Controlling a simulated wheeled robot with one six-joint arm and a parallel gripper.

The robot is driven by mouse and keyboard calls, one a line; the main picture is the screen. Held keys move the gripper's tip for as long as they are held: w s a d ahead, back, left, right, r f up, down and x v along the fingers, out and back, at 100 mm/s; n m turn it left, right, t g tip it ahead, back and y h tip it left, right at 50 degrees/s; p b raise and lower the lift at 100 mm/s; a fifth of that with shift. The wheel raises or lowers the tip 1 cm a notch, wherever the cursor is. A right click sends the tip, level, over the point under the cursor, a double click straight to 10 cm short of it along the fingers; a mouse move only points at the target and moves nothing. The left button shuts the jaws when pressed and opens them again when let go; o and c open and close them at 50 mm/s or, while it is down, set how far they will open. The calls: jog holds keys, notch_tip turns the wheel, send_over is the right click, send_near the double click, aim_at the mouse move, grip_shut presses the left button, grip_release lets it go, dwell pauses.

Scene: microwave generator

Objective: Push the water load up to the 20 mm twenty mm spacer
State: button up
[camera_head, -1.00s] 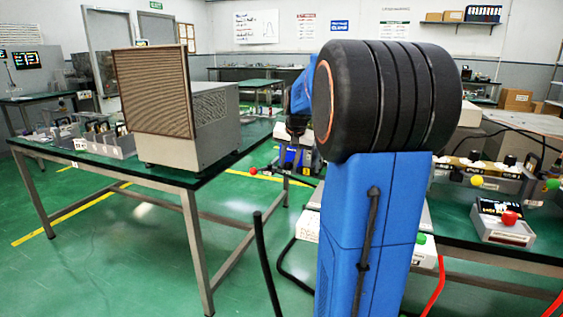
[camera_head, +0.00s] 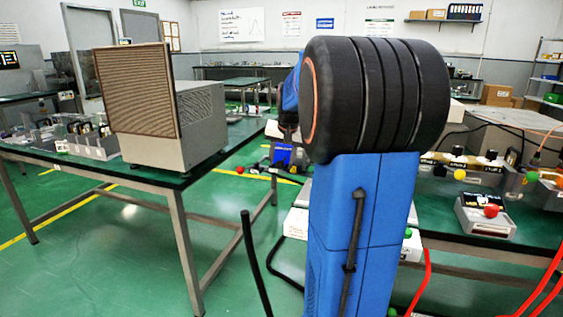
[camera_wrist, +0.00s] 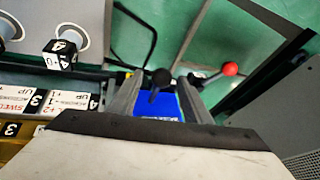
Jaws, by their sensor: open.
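In the wrist view, two grey fingers of my gripper (camera_wrist: 158,98) stand apart, with nothing gripped between them. A blue object and a black knob show in the gap, but they look farther away. I cannot make out the water load or the 20 mm spacer for certain in either view. In the head view my blue and black arm hides the middle, and the gripper does not show.
The left bench (camera_head: 170,183) carries a large grey cabinet with a brown grille (camera_head: 135,88). The right bench (camera_head: 470,240) holds equipment with coloured knobs and a small white box (camera_head: 487,222) with a red knob. Red cables hang at the right bench's front. Green floor is open at lower left.

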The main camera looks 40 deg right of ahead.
jog(key=v, duration=1.7)
jog(key=shift+f, duration=0.1)
jog(key=s+a+f+n+y, duration=0.1)
jog(key=s+a+f+n, duration=0.15)
jog(key=a+f, duration=0.45)
jog(key=s+a+f+n, duration=0.2)
jog(key=s+a, duration=0.2)
jog(key=a, duration=0.8)
jog(key=s+a+f+n, duration=0.3)
jog(key=s+a+f, duration=0.3)
jog(key=s+f, duration=0.1)
jog(key=s+a+f+n+y, duration=0.1)
jog(key=s+a+f+n, duration=0.2)
jog(key=s+a+f, duration=0.3)
notch_tip(320, 180, down, 4)
jog(key=shift+s+a+r, duration=0.1)
jog(key=shift+s+a, duration=0.15)
jog(key=shift+s, duration=0.15)
